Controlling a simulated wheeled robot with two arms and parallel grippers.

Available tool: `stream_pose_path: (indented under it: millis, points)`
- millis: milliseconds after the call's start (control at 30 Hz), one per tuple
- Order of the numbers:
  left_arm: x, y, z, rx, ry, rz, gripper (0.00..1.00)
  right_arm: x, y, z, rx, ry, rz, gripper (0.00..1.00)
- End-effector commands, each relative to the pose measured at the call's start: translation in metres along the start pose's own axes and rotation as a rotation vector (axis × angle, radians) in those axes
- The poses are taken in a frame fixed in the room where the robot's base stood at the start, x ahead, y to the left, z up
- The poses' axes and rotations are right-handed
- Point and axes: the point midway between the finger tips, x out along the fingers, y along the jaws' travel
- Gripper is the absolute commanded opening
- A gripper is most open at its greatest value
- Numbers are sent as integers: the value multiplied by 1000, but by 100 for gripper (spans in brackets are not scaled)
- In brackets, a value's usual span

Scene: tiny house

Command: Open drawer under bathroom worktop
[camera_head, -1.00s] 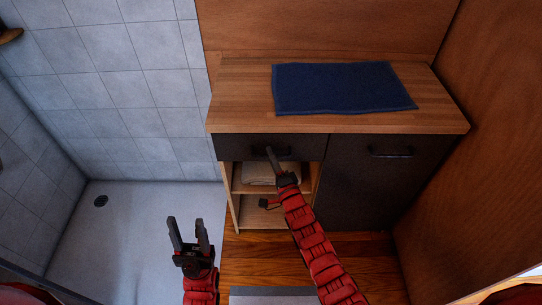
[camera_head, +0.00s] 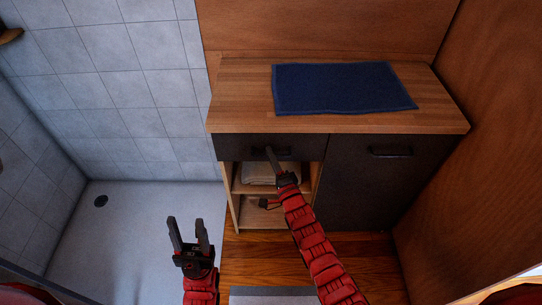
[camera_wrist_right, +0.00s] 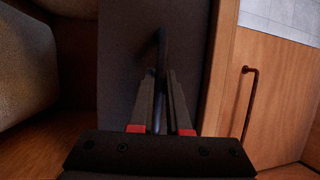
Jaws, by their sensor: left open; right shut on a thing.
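The dark drawer front (camera_head: 234,147) sits under the left part of the wooden bathroom worktop (camera_head: 236,95) and looks closed, flush with the cabinet. Its dark handle (camera_head: 286,152) is partly hidden by my right gripper (camera_head: 270,153). In the right wrist view the drawer front (camera_wrist_right: 122,70) fills the middle, and my right gripper (camera_wrist_right: 160,78) is shut on the handle (camera_wrist_right: 161,50). My left gripper (camera_head: 189,232) is open and empty, low in front of the shower floor, apart from the cabinet.
Open shelves with a folded towel (camera_head: 258,174) lie below the drawer. A dark door (camera_head: 365,185) with its own handle is to the right. A blue towel (camera_head: 340,88) lies on the worktop. A wooden wall (camera_head: 470,140) closes the right side.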

Motion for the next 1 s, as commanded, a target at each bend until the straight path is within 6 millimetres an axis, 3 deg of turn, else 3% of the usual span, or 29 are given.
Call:
stream_pose_path:
  millis: [200, 367, 567, 1000]
  points:
    - [0, 0, 0, 0, 0, 0, 50, -3, 0, 1, 1, 0, 1, 0]
    - [3, 0, 0, 0, 0, 0, 50, -17, -3, 6, 0, 1, 2, 0]
    - [6, 0, -1, 0, 0, 0, 50, -54, -10, 21, 3, 0, 4, 0]
    - [-4, 0, 1, 0, 0, 0, 50, -155, -29, 64, 3, -1, 6, 0]
